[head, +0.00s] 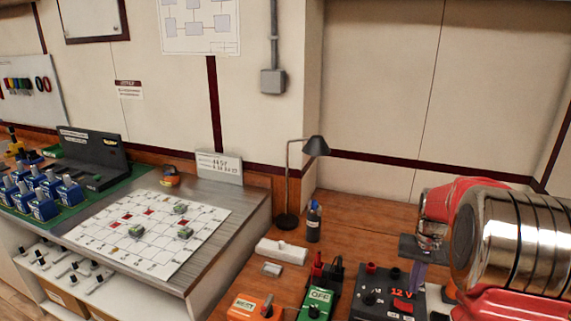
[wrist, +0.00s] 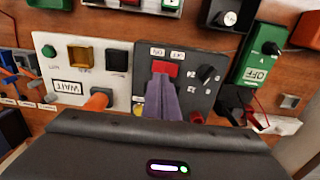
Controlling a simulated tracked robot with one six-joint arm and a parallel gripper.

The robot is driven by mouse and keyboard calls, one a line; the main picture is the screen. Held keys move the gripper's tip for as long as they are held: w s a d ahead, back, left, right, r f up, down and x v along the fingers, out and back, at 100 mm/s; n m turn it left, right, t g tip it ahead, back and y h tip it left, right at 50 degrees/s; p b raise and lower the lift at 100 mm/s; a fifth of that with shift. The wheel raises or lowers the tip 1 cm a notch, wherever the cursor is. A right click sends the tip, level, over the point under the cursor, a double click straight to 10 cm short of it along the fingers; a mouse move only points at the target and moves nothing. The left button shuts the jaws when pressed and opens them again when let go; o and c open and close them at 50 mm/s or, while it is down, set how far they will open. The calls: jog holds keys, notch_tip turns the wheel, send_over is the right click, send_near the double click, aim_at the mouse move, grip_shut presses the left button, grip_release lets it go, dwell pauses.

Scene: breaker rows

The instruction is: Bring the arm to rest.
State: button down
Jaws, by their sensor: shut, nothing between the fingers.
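My gripper (head: 414,284) hangs at the right of the head view, low over the workbench beside the dark 12 V box (head: 372,297). Its purple fingers are together with nothing between them. In the wrist view the shut fingers (wrist: 161,85) point at the dark panel (wrist: 203,60) and overlap the lower part of its red button (wrist: 166,68). I cannot tell whether the fingertips touch it. My red and metal arm reaches in from the right edge of the head view and hides the bench there.
A white panel marked WAIT (wrist: 70,88) lies beside the dark panel. A green box marked OFF (head: 318,300), an orange box (head: 252,307), a dark bottle (head: 313,225) and a lamp (head: 288,219) stand left of my gripper. A gridded board (head: 110,222) lies farther left.

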jog(key=s+a+r+n+t, duration=0.2)
jog(key=s+a+r, duration=0.5)
jog(key=s+a, duration=0.4)
jog(key=s+a+r+n+t, duration=0.3)
jog(key=s+a+r, duration=0.4)
jog(key=s+a, duration=0.5)
jog(key=shift+a+r+t, duration=0.3)
jog(key=shift+a+r, duration=0.05)
jog(key=shift+a, duration=0.7)
